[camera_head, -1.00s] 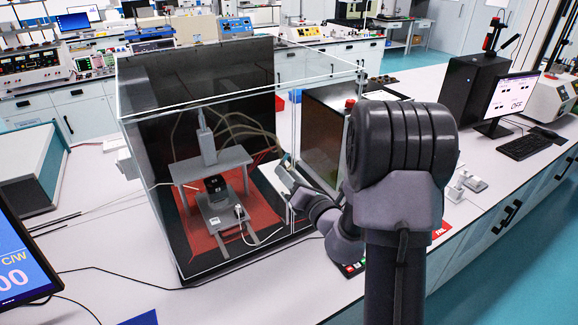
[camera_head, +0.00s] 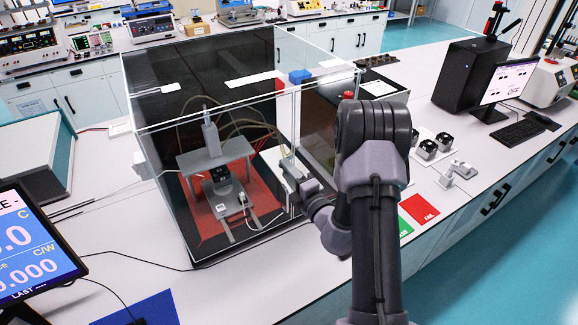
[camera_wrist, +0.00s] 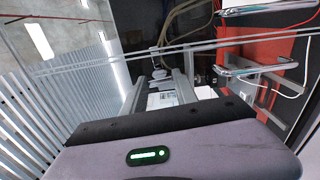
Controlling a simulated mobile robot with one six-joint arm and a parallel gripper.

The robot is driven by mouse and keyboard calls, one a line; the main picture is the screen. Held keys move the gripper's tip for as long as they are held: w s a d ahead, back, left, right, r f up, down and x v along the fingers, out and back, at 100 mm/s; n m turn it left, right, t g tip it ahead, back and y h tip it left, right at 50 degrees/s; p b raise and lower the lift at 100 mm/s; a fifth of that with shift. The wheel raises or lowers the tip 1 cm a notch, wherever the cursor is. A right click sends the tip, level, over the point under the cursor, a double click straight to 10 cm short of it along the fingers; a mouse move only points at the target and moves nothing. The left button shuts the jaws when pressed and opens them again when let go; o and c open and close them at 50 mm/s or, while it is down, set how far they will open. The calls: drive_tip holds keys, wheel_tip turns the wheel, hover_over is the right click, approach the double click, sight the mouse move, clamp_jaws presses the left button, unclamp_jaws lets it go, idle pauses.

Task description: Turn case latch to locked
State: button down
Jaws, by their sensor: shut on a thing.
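The clear-walled case (camera_head: 215,110) with dark back panels stands on the bench left of my arm. My gripper (camera_head: 290,168) is at the case's front right edge, partly hidden by my wrist. In the wrist view my gripper (camera_wrist: 160,85) has its fingers around a small light piece, which looks like the case latch (camera_wrist: 160,73). Its details are too small to tell whether it is turned to locked.
A red FAIL pad (camera_head: 419,208) and a green pad lie right of my arm. Black blocks on holders (camera_head: 428,148) stand behind them. A computer monitor (camera_head: 508,82) and keyboard (camera_head: 520,133) are at the right. A blue display (camera_head: 35,250) and a blue mat (camera_head: 140,310) are at front left.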

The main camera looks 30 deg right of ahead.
drive_tip(key=shift+m+p, duration=0.35)
drive_tip(key=shift+m, duration=0.15)
drive_tip(key=c, duration=1)
unclamp_jaws()
drive_tip(key=shift+w, duration=0.1)
drive_tip(key=shift+o, duration=0.2)
drive_tip(key=s, duration=1.7)
drive_tip(key=shift+s+d, duration=0.25)
